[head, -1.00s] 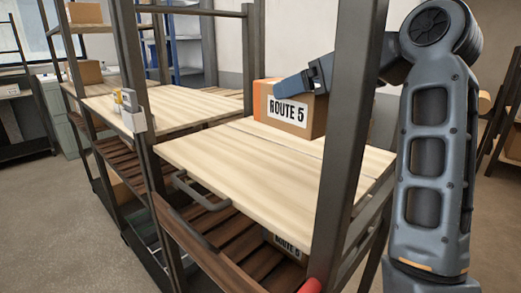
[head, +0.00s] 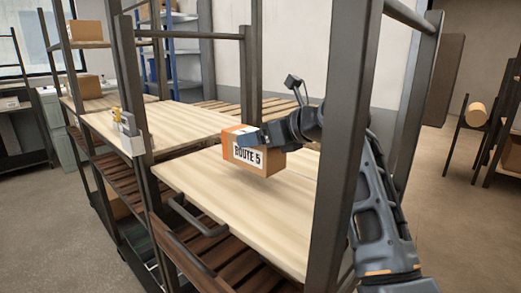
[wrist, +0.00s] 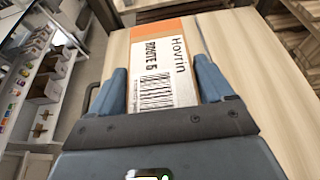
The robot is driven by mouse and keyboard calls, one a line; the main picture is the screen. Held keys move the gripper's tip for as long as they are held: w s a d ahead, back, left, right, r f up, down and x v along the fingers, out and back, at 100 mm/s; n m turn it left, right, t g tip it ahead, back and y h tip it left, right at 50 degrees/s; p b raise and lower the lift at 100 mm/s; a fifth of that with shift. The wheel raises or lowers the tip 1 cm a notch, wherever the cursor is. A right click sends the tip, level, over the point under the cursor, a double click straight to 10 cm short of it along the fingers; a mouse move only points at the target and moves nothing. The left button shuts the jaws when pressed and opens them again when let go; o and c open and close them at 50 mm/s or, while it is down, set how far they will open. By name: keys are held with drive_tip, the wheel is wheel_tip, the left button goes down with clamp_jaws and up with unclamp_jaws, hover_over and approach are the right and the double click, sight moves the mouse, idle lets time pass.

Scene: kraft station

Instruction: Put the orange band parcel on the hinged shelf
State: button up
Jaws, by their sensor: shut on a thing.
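The orange band parcel (head: 272,163) is a brown box with an orange end and a white "ROUTE 5" label. The label and orange band (wrist: 158,27) face the wrist camera. The parcel is over the pale wooden board (head: 215,190) of the near shelf, which has a dark handle (head: 200,217) at its front edge and looks like the hinged shelf. I cannot tell whether the parcel touches it.
A dark upright post (head: 338,150) stands close beside my arm at the right. Another post (head: 135,100) stands left. A second pale board (head: 175,122) with a small grey device (head: 130,135) lies beyond it. Slatted shelves (head: 225,255) are below. The near board's front is clear.

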sight(261, 152)
drive_tip(key=shift+f+p, duration=0.4)
drive_tip(key=shift+f, duration=1.5)
drive_tip(key=shift+f, duration=0.1)
drive_tip(key=o, duration=1.2)
drive_tip(key=b+v, duration=0.2)
drive_tip(key=v, duration=1)
